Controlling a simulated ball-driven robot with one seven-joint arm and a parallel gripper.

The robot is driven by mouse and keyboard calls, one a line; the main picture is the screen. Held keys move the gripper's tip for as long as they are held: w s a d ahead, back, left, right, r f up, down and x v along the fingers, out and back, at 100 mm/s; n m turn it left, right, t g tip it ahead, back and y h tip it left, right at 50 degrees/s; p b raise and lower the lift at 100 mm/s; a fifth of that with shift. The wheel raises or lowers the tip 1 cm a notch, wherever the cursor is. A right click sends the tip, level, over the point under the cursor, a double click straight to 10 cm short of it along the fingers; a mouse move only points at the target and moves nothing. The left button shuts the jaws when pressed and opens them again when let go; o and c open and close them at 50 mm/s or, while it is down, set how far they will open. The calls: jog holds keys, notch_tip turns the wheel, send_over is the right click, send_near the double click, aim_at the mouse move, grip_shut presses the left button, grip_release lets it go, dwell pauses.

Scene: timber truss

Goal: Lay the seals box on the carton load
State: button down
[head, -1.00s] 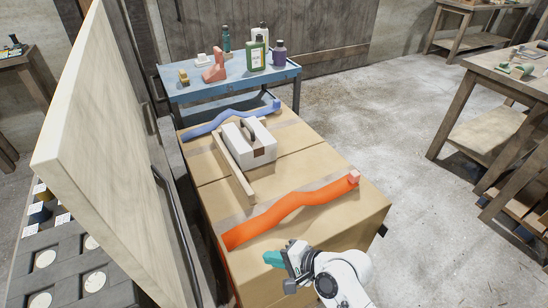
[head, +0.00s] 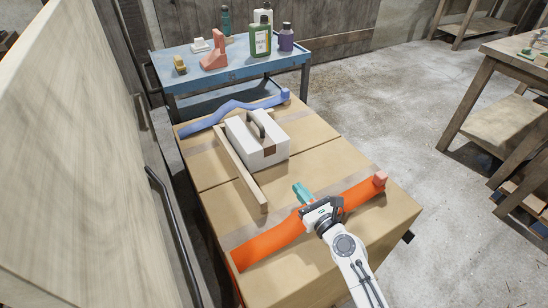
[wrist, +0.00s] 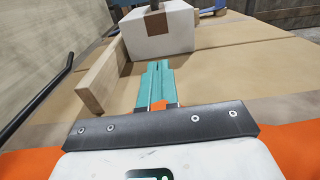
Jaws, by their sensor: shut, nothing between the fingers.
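The white box with a dark handle and a brown patch, which I take to be the seals box (head: 243,137), sits on top of the carton load (head: 320,165), beside a wooden batten. It also shows at the top of the wrist view (wrist: 160,38). My gripper (head: 299,189), with teal fingers, is shut and empty over the near cartons, short of the box and above the orange strap. In the wrist view the fingers (wrist: 155,78) point toward the box with a gap between. Any writing on the box is too small to read.
An orange strap (head: 268,243) and a blue strap (head: 215,117) cross the cartons. The wooden batten (head: 239,168) lies left of the box. A blue cart (head: 215,72) with bottles stands behind. A tall pale panel (head: 70,150) rises at the left.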

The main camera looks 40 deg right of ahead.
aim_at(271, 153)
jog(key=x, duration=1.4)
jog(key=shift+x, duration=0.95)
jog(key=shift+r, duration=0.2)
jog(key=shift+w, duration=0.1)
